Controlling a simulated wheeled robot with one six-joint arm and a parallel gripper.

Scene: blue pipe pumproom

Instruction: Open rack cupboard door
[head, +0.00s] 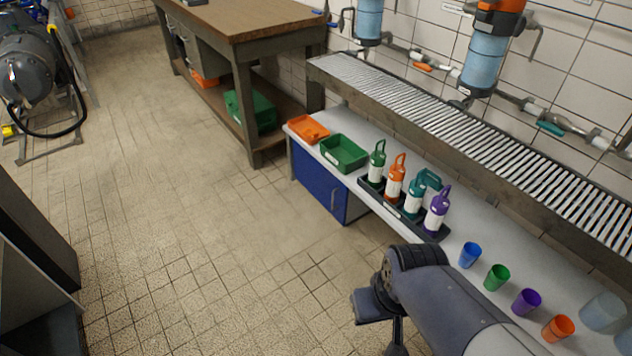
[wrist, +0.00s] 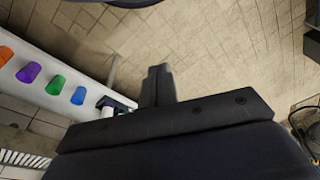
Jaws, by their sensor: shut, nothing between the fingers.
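A blue cupboard (head: 315,183) sits under the white bench, near its far end, in the head view. Its front looks shut, and a slim upright handle (head: 334,201) shows near the right side of that front. My gripper (wrist: 158,72) is in the wrist view with its dark fingers together and nothing between them. In the head view my arm reaches in from the lower right, in front of the bench. The gripper is apart from the cupboard, nearer to me. I cannot make out the cupboard in the wrist view.
The white bench (head: 468,230) carries an orange tray (head: 308,129), a green bin (head: 344,153), several bottles in a black holder and several coloured cups. A slatted rack (head: 470,120) runs above it. A wooden workbench (head: 240,18) stands beyond. The tiled floor (head: 190,200) left of the cupboard is clear.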

